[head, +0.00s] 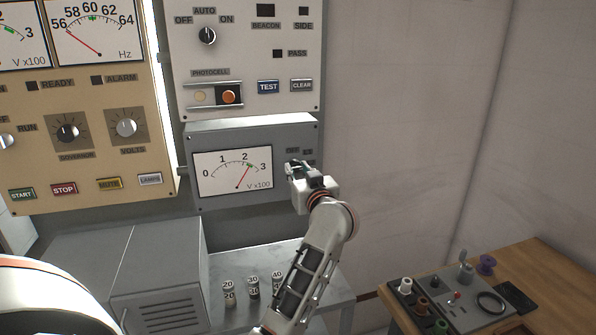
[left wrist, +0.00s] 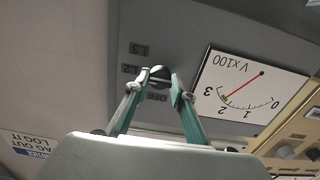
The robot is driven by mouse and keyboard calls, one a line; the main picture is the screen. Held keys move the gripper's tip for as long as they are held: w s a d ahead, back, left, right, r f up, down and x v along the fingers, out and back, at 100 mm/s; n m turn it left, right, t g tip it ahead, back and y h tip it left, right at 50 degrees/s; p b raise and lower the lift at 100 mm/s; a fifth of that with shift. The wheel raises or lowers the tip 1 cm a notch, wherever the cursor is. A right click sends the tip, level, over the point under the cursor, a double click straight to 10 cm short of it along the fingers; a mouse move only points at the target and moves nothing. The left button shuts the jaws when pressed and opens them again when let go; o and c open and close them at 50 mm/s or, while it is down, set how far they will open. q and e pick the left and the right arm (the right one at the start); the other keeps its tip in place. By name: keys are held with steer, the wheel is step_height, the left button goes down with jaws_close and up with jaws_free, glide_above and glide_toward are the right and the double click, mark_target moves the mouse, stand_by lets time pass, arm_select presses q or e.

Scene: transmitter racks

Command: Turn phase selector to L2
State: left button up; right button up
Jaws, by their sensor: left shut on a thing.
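The knob's pointer cannot be made out. In the head view my left gripper (head: 294,168) covers the knob. My right gripper is not in view.
The V x100 meter (head: 232,173) sits left of the knob; its needle is between 2 and 3. The photocell panel (head: 243,60) is above. Numbered cylinders (head: 253,287) stand on the shelf below. A wooden table (head: 540,262) with parts is at lower right.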

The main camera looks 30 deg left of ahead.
arm_select(q)
steer(key=shift+r, duration=0.1)
stand_by(0.3)
steer(key=o, duration=1.1)
steer(key=v, duration=0.7)
steer(key=shift+s, duration=0.2)
steer(key=shift+d, duration=0.1)
